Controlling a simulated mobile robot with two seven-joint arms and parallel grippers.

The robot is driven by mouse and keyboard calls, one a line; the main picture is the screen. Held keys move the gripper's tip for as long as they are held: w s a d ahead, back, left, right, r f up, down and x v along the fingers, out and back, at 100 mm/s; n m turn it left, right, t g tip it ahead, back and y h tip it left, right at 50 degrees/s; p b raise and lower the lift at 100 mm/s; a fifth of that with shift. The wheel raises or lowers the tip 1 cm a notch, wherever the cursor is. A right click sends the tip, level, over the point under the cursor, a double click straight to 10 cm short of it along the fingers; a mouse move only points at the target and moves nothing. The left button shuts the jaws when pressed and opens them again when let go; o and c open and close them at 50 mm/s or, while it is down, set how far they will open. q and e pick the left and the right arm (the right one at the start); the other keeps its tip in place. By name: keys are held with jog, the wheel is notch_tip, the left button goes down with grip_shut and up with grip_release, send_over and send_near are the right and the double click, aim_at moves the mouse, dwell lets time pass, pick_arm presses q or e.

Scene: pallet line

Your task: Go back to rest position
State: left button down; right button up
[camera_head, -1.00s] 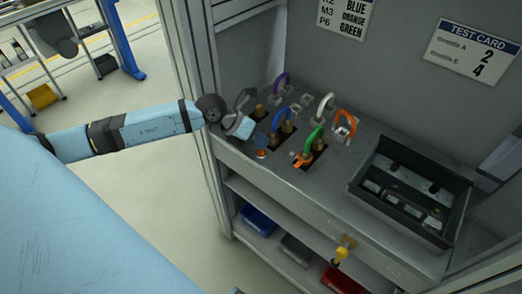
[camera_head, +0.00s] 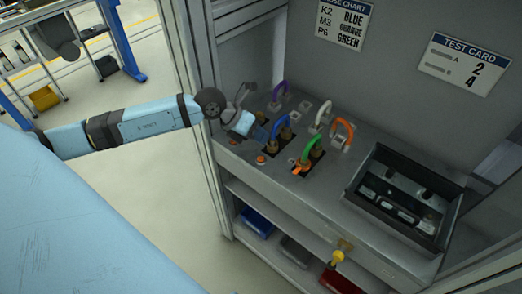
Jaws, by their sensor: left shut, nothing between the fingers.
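My left arm comes in from the left, and its gripper (camera_head: 252,128) is at the left end of the grey bench panel, next to the sockets. It is shut and holds nothing; its fingertips are partly hard to make out. Blue (camera_head: 282,124), green (camera_head: 313,145), purple (camera_head: 279,90), white (camera_head: 325,114) and orange (camera_head: 346,127) looped leads stand on the panel to its right. My right gripper is not in view.
A black open tray (camera_head: 405,195) sits on the bench at the right. Blue (camera_head: 257,221), grey and red bins stand on the shelf below. A colour chart (camera_head: 344,22) and a test card (camera_head: 465,64) hang on the back wall. A cabinet post (camera_head: 200,150) stands close to my left arm.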

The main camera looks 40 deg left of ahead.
pick_arm(q)
jog(key=s+d+r+n+t+h+p, duration=0.2)
jog(key=s+d+n+t+h+p, duration=0.3)
jog(key=d+n, duration=0.65)
jog(key=s+f+n+y+p, duration=0.2)
jog(key=s+f+n+y, duration=0.7)
jog(key=n, duration=1.4)
jog(key=s+f, duration=0.4)
jog(key=f, duration=0.1)
jog(key=shift+s+d, duration=0.3)
